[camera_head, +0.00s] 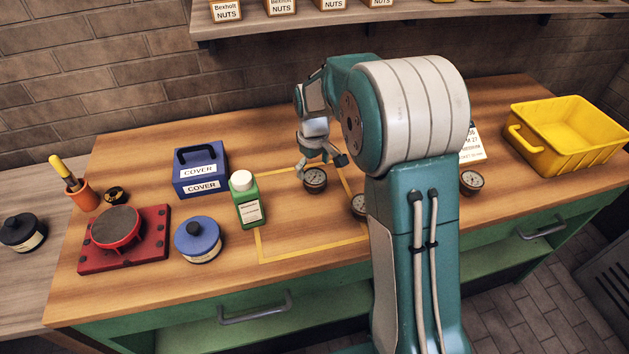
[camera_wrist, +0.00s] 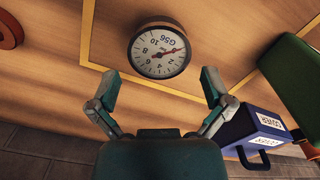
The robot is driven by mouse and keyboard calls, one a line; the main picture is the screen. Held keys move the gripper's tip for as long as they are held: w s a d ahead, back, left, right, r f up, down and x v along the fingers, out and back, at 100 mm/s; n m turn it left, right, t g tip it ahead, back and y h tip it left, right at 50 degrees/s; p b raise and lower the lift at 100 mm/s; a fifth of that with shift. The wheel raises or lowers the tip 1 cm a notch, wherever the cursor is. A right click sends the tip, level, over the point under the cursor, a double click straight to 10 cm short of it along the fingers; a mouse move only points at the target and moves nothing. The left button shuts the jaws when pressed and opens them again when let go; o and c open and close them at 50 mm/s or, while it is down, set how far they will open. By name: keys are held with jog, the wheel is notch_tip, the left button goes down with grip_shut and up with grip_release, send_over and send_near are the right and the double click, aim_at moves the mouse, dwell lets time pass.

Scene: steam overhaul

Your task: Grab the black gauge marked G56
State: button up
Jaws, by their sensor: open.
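The gauge marked G56 (camera_wrist: 160,48) lies face up in the wrist view, with a dark rim, a white dial and a red needle; its marking reads upside down. In the head view, a gauge (camera_head: 315,181) that looks like the same one sits on the bench within the yellow outline. My gripper (camera_wrist: 158,86) is open and empty, its fingers spread wider than the gauge and short of it in the picture. In the head view my gripper (camera_head: 325,160) hangs just above and behind the gauge. Two other gauges, one partly behind my arm (camera_head: 358,205) and one at right (camera_head: 471,182), stand apart.
A blue cover box (camera_head: 200,170) and a green bottle (camera_head: 246,200) stand left of the gauge. A blue round pot (camera_head: 198,240) and a red stand (camera_head: 120,245) are further left. A yellow bin (camera_head: 575,135) is at right. The bench front inside the outline is clear.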

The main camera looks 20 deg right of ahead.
aim_at(314, 176)
notch_tip(314, 176, down, 5)
jog(key=shift+s+f, duration=0.1)
jog(key=c, duration=1)
jog(key=shift+c, duration=0.2)
